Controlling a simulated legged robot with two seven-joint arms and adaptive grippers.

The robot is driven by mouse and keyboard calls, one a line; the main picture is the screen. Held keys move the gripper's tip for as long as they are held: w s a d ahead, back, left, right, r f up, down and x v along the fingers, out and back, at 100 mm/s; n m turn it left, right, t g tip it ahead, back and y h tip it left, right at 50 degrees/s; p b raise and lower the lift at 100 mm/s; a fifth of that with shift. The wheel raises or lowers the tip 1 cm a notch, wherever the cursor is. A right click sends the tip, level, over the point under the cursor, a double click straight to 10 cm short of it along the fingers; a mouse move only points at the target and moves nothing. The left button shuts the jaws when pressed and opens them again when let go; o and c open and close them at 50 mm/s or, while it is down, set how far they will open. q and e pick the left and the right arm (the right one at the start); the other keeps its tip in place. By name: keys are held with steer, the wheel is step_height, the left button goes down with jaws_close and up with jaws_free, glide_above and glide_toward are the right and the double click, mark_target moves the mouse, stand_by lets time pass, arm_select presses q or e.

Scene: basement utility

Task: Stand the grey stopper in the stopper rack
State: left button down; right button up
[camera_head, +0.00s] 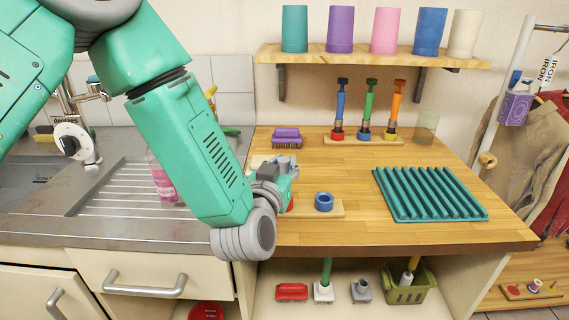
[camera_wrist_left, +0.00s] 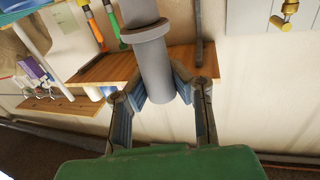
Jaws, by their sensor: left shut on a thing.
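The grey stopper (camera_wrist_left: 155,65) shows in the left wrist view as a grey cylinder with a wider collar. My left gripper (camera_wrist_left: 162,88) is shut on it, with a finger on each side. In the head view the left gripper (camera_head: 287,168) is partly hidden behind my own forearm, above the left part of the wooden counter. A low wooden board (camera_head: 337,208), which looks like the stopper rack, lies just beyond the wrist. A blue round piece (camera_head: 323,203) stands on it, and a red piece beside it is mostly hidden. My right gripper is not in view.
A teal ribbed mat (camera_head: 430,194) lies on the counter's right. Behind stand a purple brush (camera_head: 287,134) and a stand (camera_head: 363,139) with blue, green and orange tools. A shelf (camera_head: 370,58) with several cups hangs above. The counter's middle is clear.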

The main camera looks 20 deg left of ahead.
arm_select(q)
steer(key=shift+f, duration=0.15)
steer(key=shift+f+b, duration=0.95)
steer(key=shift+f, duration=0.3)
steer(key=shift+r+p, duration=1.05)
steer(key=shift+r, duration=0.25)
steer(key=shift+f, duration=0.25)
steer(key=shift+f+b, duration=0.8)
steer(key=shift+f, duration=0.25)
steer(key=shift+r+p, duration=1.05)
steer(key=shift+r, duration=0.2)
steer(key=shift+w, duration=0.1)
